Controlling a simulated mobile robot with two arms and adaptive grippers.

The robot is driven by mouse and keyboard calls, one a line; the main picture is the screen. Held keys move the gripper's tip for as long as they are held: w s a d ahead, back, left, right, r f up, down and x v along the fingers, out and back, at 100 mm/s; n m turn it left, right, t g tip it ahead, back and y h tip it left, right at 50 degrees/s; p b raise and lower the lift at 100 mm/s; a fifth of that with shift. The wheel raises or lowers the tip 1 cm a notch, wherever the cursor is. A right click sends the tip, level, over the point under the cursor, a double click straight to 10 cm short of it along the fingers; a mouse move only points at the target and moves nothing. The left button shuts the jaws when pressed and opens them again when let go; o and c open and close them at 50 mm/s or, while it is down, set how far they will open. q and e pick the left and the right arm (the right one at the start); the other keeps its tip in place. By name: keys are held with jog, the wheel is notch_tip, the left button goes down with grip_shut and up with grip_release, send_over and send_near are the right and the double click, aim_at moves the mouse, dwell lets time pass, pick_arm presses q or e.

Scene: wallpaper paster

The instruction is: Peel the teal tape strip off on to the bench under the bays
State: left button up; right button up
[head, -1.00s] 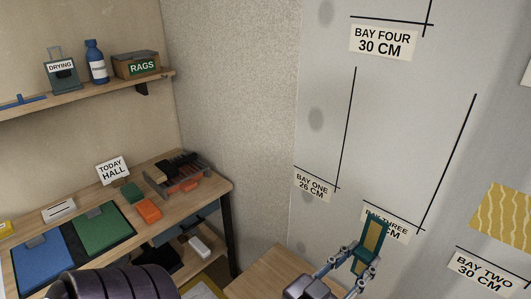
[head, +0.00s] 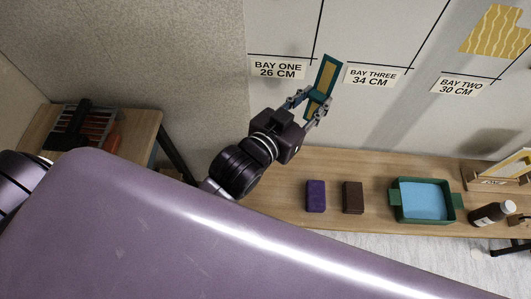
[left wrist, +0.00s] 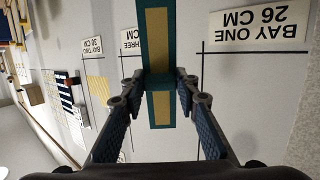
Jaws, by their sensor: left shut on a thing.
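My left gripper (head: 304,109) is shut on the teal tape strip (head: 328,73), a long narrow piece with teal edges and a tan middle. It stands up between the fingers, slightly tilted, in front of the wall between the BAY ONE and BAY THREE labels. In the left wrist view, the strip (left wrist: 157,35) runs up between the fingertips (left wrist: 160,82), with a teal band across it there. I cannot tell whether it touches the wall. The wooden bench under the bays (head: 275,190) lies below the gripper. My right gripper is not in view.
On the bench are a purple block (head: 316,196), a brown block (head: 353,198), a green tray (head: 396,205) with a blue inside and a dark bottle (head: 490,213). Yellow patterned paper (head: 497,30) is on the wall. A side table (head: 142,128) with a rack stands left.

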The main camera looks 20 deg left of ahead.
pick_arm(q)
jog(key=s+d+f+m+g+h, duration=0.1)
jog(key=d+f+m+g, duration=0.3)
jog(key=d, duration=0.4)
jog(key=s+d+f+m+g+h, duration=0.1)
jog(key=d+f+m+g, duration=0.15)
jog(key=d+f, duration=0.4)
notch_tip(320, 180, down, 9)
jog(key=s+d+m+g+y+b, duration=0.1)
jog(key=s+m+g, duration=0.15)
jog(key=g, duration=0.25)
jog(key=a+f+m+g+y, duration=0.2)
jog(key=a+f+y, duration=0.1)
jog(key=a+f, duration=0.55)
jog(key=a+f+g+y, duration=0.1)
jog(key=a+f, duration=0.3)
jog(key=a, duration=1)
jog(key=shift+w+a+f+y+b, duration=0.25)
jog(key=shift+w+a+y+b, duration=0.15)
jog(key=shift+y, duration=0.5)
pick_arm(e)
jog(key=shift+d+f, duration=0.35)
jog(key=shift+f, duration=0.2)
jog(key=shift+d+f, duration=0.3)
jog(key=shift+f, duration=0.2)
